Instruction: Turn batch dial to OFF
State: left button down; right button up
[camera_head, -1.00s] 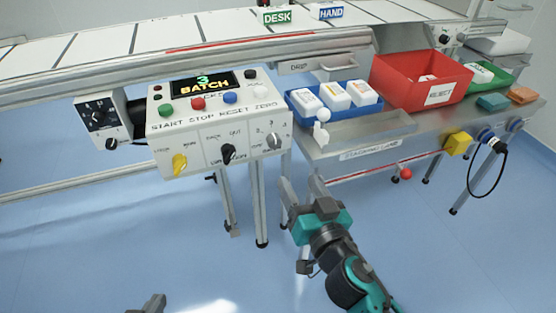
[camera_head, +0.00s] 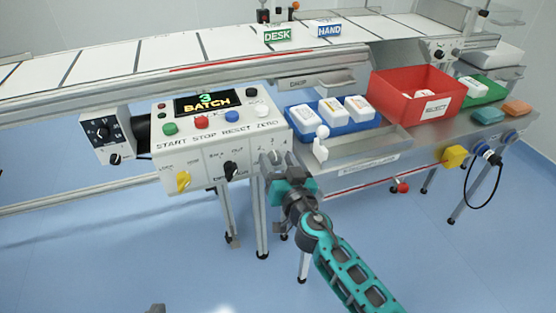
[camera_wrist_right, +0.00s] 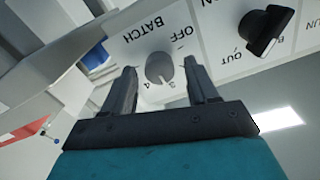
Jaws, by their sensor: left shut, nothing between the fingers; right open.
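The batch dial is a grey round knob on the front of the white control box (camera_head: 210,148). In the right wrist view the batch dial (camera_wrist_right: 159,67) sits between my open right fingers, with "BATCH", "OFF" and the numbers 3 and 4 around it. Its pointer mark looks nearer the numbers than OFF. In the head view my right gripper (camera_head: 272,160) is at the box's lower right and partly hides the dial. I cannot tell whether the fingers touch it. My left gripper (camera_head: 155,308) barely shows at the bottom edge, far below the box.
A black knob (camera_head: 231,170) and a yellow knob (camera_head: 184,181) sit left of the dial. The "3 BATCH" display (camera_head: 208,102) and several buttons are above. A steel bench (camera_head: 370,150) with a blue tray (camera_head: 300,120) and red reject bin (camera_head: 400,100) stands right.

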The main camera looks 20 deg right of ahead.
jog(key=shift+w, duration=0.2)
jog(key=c, duration=1.1)
